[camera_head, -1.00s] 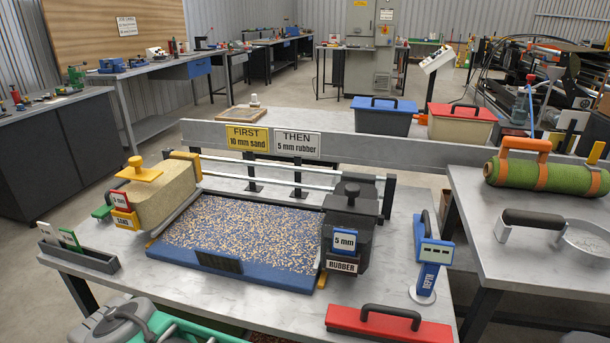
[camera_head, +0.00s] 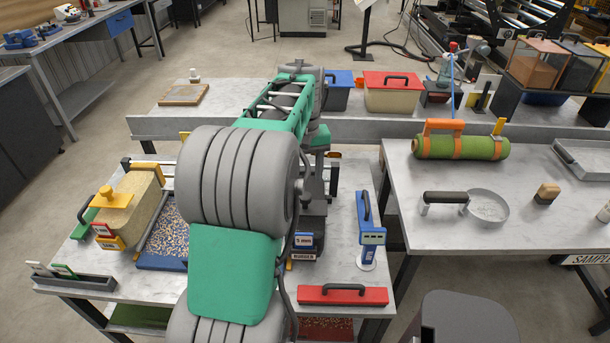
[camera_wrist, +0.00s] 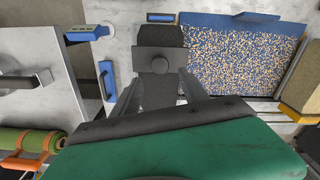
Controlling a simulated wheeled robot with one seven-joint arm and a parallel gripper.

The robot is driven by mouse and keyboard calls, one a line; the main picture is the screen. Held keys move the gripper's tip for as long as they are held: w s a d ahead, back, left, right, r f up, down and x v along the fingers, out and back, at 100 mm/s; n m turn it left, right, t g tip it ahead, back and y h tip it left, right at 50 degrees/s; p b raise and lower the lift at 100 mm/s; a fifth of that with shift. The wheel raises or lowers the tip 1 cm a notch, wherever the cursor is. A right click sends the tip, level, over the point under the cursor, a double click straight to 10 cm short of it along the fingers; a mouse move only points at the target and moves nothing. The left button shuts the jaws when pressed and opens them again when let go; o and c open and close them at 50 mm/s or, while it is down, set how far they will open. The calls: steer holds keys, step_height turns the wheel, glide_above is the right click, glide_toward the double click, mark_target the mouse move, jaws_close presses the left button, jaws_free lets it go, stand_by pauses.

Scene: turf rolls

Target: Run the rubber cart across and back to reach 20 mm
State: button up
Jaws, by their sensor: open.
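The dark rubber cart (camera_head: 307,235), labelled RUBBER, stands at the right end of the blue turf tray (camera_head: 160,262). My arm hides part of both in the head view. In the wrist view the cart (camera_wrist: 158,36) shows with its round-knobbed handle, beside the tray (camera_wrist: 245,20) with its speckled tan-and-blue fill. My gripper (camera_wrist: 162,88) is open, its two fingers on either side of the handle. I cannot tell if they touch it. The yellow-handled sand cart (camera_head: 128,208) stands at the tray's left end. The blue depth gauge (camera_head: 370,235) stands right of the rubber cart; its reading is too small.
A red handled block (camera_head: 342,295) lies at the front edge of the bench. A grey rail (camera_head: 350,127) runs behind the tray. The right-hand table holds a green turf roll (camera_head: 460,147) and a round pan (camera_head: 487,206).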

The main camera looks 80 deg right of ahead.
mark_target(305, 194)
step_height(305, 194, down, 8)
steer(key=shift+r+p, duration=0.1)
steer(key=shift+p, duration=0.4)
jaws_close()
stand_by(1.1)
